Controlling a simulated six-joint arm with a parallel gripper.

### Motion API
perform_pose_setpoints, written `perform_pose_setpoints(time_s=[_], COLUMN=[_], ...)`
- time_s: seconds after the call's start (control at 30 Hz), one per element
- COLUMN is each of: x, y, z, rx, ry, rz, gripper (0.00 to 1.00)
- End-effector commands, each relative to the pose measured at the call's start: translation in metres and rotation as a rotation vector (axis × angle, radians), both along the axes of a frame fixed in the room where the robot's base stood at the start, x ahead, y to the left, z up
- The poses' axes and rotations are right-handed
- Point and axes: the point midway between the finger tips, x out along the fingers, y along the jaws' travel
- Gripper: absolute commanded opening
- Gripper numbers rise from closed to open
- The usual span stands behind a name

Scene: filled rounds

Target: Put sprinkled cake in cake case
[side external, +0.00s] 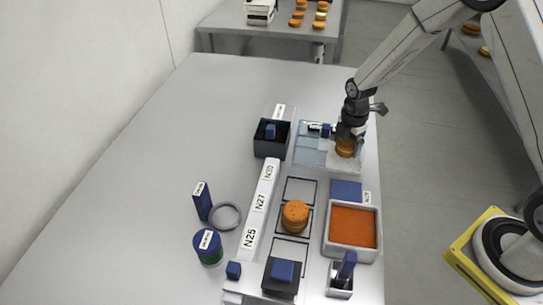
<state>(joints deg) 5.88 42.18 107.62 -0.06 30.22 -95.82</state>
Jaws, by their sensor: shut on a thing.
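My gripper (347,133) points down at the far right of the work area and is shut on an orange-brown round cake (345,149). Its top is hidden by the gripper, so I cannot tell whether it has sprinkles. The cake is at the right part of a clear, pale blue case (308,156); I cannot tell whether it touches the case. A second round cake (295,216), orange with small specks on top, sits in a middle square of the row of outlined squares. A white-rimmed tray (377,246) filled with orange stuff stands to its right.
A dark open box (259,149) with a blue block stands left of the case. A white labelled strip (259,205) runs beside the squares. A blue-handled tool in a holder (341,292), a grey ring (225,216) and a blue-green jar (208,248) stand nearer. The table's left is clear.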

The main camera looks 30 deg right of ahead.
Motion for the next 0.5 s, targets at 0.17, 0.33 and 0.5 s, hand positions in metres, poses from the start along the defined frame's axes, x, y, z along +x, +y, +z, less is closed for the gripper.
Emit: perform_pose_setpoints(time_s=[0.17,0.33,0.5], x=[0.0,0.0,0.0], y=[0.0,0.0,0.0], z=[-0.016,-0.018,-0.018], rx=[0.0,0.0,0.0], ry=[0.0,-0.001,-0.001], rz=[0.0,0.0,0.0], gripper=[0.64,0.64,0.64])
